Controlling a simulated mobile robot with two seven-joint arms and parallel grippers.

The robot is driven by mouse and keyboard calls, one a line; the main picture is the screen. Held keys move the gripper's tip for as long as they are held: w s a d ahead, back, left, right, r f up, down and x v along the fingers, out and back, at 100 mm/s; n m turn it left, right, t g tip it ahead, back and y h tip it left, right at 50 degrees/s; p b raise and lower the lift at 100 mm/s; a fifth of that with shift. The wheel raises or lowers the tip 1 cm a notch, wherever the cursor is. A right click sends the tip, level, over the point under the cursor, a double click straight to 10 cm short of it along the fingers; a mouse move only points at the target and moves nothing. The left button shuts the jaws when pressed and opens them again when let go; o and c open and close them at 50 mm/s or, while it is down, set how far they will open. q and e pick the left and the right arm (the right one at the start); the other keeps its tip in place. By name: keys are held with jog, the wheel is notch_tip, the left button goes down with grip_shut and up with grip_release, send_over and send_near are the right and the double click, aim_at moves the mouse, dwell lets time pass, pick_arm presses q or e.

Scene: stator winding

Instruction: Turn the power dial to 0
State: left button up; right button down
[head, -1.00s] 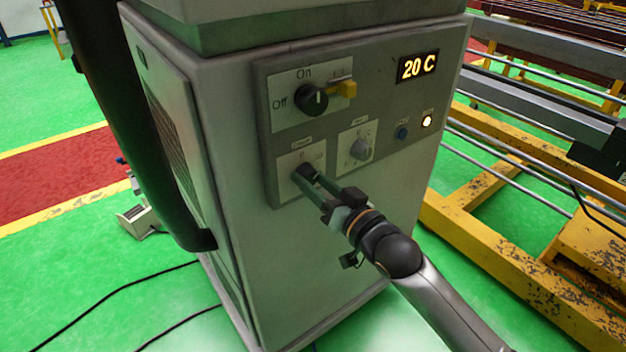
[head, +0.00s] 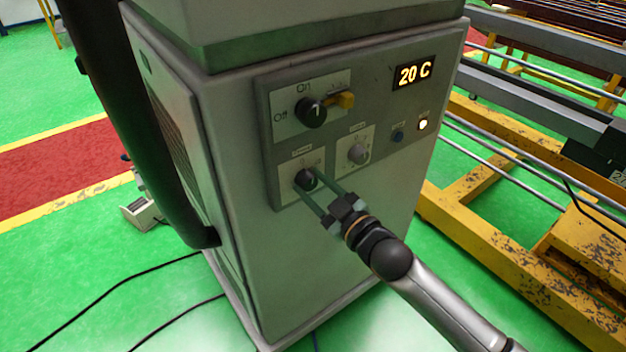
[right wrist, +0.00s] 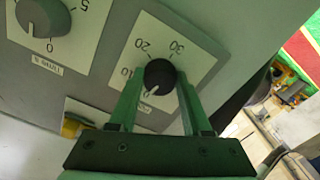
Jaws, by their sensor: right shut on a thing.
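The round black dial (head: 306,179) sits at the lower left of the machine's control panel, on a white plate whose title is too small to read. In the right wrist view the same dial (right wrist: 160,76) has marks including 10, 20 and 30 around it. Its white pointer line aims down-left in that view, close to a small 0 mark. My right gripper (head: 319,182) reaches the dial from the lower right, one finger on each side of the knob, shut on it. It also shows in the right wrist view (right wrist: 158,95). My left gripper is not in view.
A grey dial (head: 357,154) sits just right of it. The display (head: 414,74) reads 20 C. A yellow frame (head: 480,178) stands to the right. Cables (head: 110,290) lie on the green floor.

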jog(key=shift+n+p, duration=0.35)
jog(key=shift+n, duration=0.95)
jog(key=shift+c, duration=1.7)
grip_release()
jog(key=shift+d, duration=0.1)
jog(key=v, duration=1.2)
jog(key=shift+s+b, duration=0.2)
jog(key=shift+b, duration=0.15)
jog(key=shift+f, duration=0.1)
